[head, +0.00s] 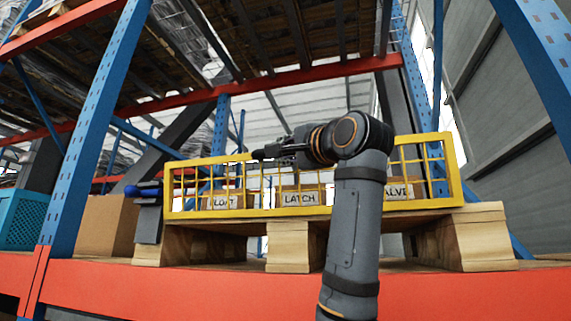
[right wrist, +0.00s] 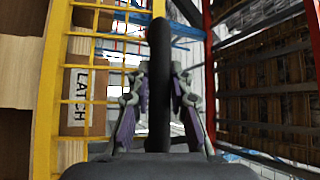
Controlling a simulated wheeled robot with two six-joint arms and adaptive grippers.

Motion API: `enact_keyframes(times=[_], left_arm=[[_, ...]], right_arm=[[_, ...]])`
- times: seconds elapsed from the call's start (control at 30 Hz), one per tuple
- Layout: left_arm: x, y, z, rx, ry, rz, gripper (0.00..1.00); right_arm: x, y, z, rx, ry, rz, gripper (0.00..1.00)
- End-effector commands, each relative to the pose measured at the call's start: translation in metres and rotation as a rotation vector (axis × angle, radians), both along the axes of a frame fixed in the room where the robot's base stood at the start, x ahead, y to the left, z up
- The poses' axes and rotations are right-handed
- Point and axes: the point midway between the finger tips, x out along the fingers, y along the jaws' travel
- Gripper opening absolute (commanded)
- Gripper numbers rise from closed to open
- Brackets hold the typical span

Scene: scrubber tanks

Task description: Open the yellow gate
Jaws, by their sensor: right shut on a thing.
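The yellow gate (head: 240,212) is a barred frame standing upright across the front of the shelf, in front of labelled boxes. Its yellow rail also shows on the left of the right wrist view (right wrist: 47,95). My right gripper (head: 268,152) is at the gate's top rail, left of its middle, with my arm crossing in front of the gate. In the right wrist view its fingers are closed on a dark round bar (right wrist: 158,60). A grey block with a blue handle (head: 143,189) is at the gate's left end. My left gripper is not in view.
Boxes stand behind the gate, one marked LATCH (head: 299,196). The pallet (head: 295,253) under them rests on an orange beam (head: 200,290). Blue rack posts (head: 95,115) rise at the sides. A teal crate (head: 24,218) and a brown box (head: 105,226) stand at left.

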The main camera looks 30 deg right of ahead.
Motion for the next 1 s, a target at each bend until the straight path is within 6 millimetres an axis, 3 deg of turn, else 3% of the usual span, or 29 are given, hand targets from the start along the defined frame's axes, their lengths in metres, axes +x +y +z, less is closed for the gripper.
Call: enact_keyframes(times=[0.03, 0.1, 0.5, 1.0], left_arm=[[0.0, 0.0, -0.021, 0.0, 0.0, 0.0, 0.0], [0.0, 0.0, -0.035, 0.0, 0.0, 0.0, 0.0], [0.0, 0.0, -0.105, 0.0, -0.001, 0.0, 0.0], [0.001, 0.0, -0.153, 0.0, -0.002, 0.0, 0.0]], right_arm=[[-0.003, 0.004, -0.017, -0.031, -0.025, 0.001, 0.0], [-0.008, 0.01, -0.023, -0.081, -0.069, 0.001, 0.0], [-0.03, 0.036, -0.065, -0.37, -0.314, 0.0, 0.0], [-0.041, 0.048, -0.113, -0.67, -0.572, -0.001, 0.0]])
